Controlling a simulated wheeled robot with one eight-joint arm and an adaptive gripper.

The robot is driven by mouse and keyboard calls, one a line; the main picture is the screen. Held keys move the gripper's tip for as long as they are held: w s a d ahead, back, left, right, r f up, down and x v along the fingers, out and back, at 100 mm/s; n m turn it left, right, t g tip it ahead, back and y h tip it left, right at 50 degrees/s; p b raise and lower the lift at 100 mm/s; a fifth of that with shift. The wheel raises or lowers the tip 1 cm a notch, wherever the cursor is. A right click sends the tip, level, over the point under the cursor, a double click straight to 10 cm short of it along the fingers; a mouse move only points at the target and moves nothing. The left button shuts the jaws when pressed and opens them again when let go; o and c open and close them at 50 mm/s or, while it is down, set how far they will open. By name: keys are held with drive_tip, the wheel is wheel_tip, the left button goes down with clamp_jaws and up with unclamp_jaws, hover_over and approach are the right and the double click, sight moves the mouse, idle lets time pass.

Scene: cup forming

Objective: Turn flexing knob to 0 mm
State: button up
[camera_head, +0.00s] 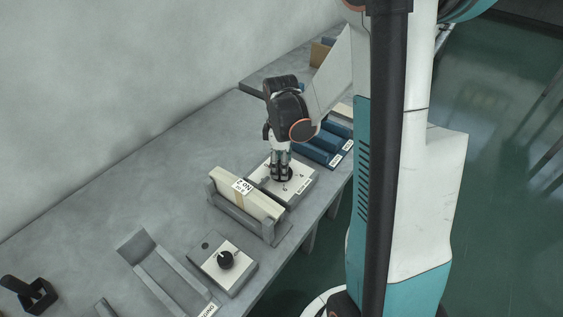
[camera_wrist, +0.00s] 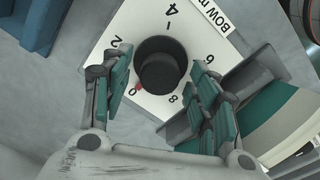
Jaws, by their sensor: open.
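A black round knob (camera_wrist: 158,66) sits on a white dial plate (camera_wrist: 140,18) with printed figures 0, 2, 4, 6 and 8 and a label starting "BOW m". A small red mark at the knob's lower left edge is beside the 0. My gripper (camera_wrist: 161,68) is open, with its green-padded fingers on either side of the knob; contact cannot be told. In the head view my gripper (camera_head: 281,165) points down over the white dial plate (camera_head: 299,185), hiding most of the knob.
A second plate (camera_head: 213,264) with a black knob (camera_head: 226,260) stands nearer the front. Between the plates is a grey holder (camera_head: 272,235) with a cream block (camera_head: 258,205). Blue blocks (camera_head: 322,150) lie behind my gripper. Bare table lies to the left.

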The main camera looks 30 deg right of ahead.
drive_tip(key=shift+r, duration=0.1)
wheel_tip(320, 180, up, 12)
drive_tip(key=shift+s, duration=0.15)
idle(0.4)
drive_tip(key=shift+a, duration=0.1)
